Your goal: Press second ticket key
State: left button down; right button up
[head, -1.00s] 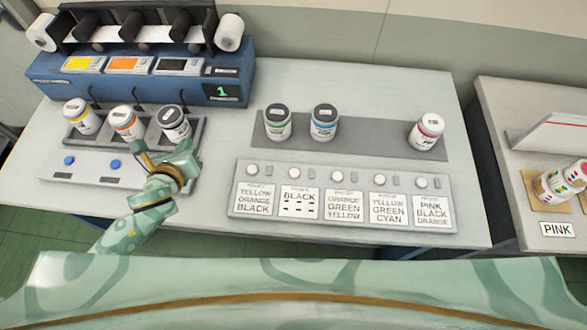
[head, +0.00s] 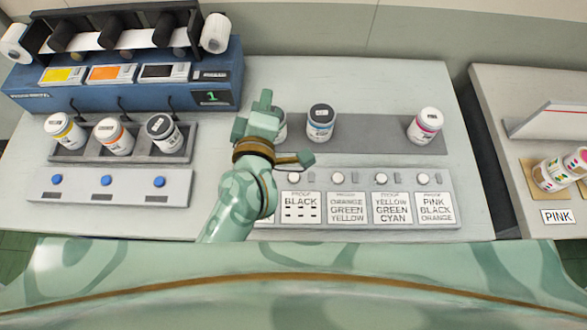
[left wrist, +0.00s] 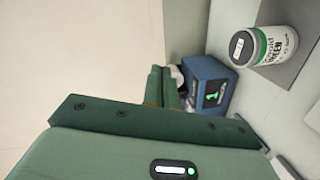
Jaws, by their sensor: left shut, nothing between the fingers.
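The ticket panel (head: 375,178) lies on the table with a row of round white keys above printed proof tickets. The second ticket key (head: 294,178) sits above the BLACK ticket (head: 301,207) and shows clear, just right of my left arm. My left gripper (head: 265,100) is shut and empty, pointing away from me over the back of the panel, beyond and left of that key. Its green fingers also show in the left wrist view (left wrist: 165,82). My left arm hides the first key and most of the first ticket. My right gripper is out of view.
A green-labelled jar (left wrist: 263,48) stands close to the gripper, partly hidden in the head view. A cyan jar (head: 320,124) and a pink jar (head: 424,126) stand farther right. The blue rewinder (head: 222,80) and a blue-button panel (head: 120,186) are at left.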

aim_at(291, 181)
pick_arm(q)
jog(key=s+d+f+n+g+h, duration=0.2)
jog(key=s+d+f+n+g, duration=0.3)
jog(key=f+n+g, duration=0.3)
jog(key=shift+s+f+h, duration=0.3)
jog(key=shift+s+f, duration=0.2)
jog(key=shift+f, duration=0.25)
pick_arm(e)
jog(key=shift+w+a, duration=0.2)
pick_arm(q)
jog(key=shift+f, duration=0.15)
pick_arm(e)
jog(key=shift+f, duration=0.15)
